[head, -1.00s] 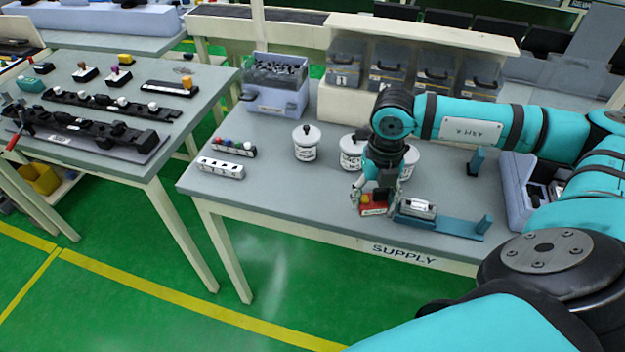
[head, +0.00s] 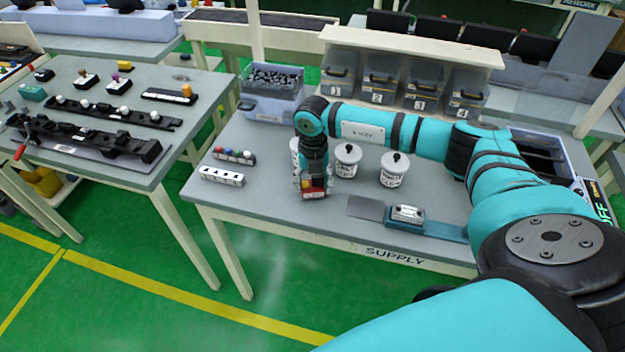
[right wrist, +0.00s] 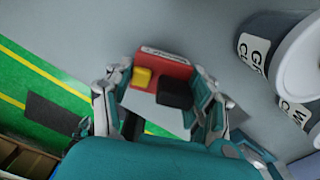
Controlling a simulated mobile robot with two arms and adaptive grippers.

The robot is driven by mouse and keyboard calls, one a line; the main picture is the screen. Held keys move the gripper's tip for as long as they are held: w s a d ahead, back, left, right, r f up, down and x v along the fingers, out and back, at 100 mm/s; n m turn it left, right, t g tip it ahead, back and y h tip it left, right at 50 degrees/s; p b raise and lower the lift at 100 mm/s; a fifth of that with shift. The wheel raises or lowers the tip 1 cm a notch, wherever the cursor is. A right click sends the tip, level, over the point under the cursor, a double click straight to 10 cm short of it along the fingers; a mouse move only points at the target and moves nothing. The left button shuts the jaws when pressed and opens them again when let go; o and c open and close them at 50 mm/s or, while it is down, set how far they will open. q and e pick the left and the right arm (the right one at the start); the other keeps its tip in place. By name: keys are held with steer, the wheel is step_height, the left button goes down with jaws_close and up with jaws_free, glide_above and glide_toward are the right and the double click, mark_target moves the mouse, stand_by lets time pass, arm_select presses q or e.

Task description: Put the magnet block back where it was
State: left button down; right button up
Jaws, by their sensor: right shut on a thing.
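The magnet block is red with a yellow and a black piece on top; it shows in the head view (head: 315,193) and in the right wrist view (right wrist: 172,62). My right gripper (head: 313,190) is shut on it, with a finger on each side in the right wrist view (right wrist: 160,95). The block is over the front part of the supply table (head: 270,210), left of a dark grey flat patch (head: 366,208). I cannot tell whether it touches the tabletop. My left gripper is not in view.
A blue fixture (head: 445,231) holding a silver-white part (head: 408,213) lies right of the patch. White lidded jars (head: 394,170) stand behind. A white strip (head: 222,176) and a rack with coloured knobs (head: 234,156) lie left. A grey bin (head: 270,105) stands at the back.

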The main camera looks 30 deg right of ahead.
mark_target(313, 176)
steer(key=shift+w+f, duration=0.1)
steer(key=shift+f, duration=0.3)
steer(key=shift+f, duration=0.1)
steer(key=o, duration=1.3)
steer(key=shift+r, duration=0.25)
step_height(313, 176, up, 10)
steer(key=b, duration=0.2)
steer(key=shift+r+b, duration=0.2)
steer(key=shift+b, duration=0.1)
steer(key=shift+d+r, duration=0.1)
steer(key=shift+r, duration=0.55)
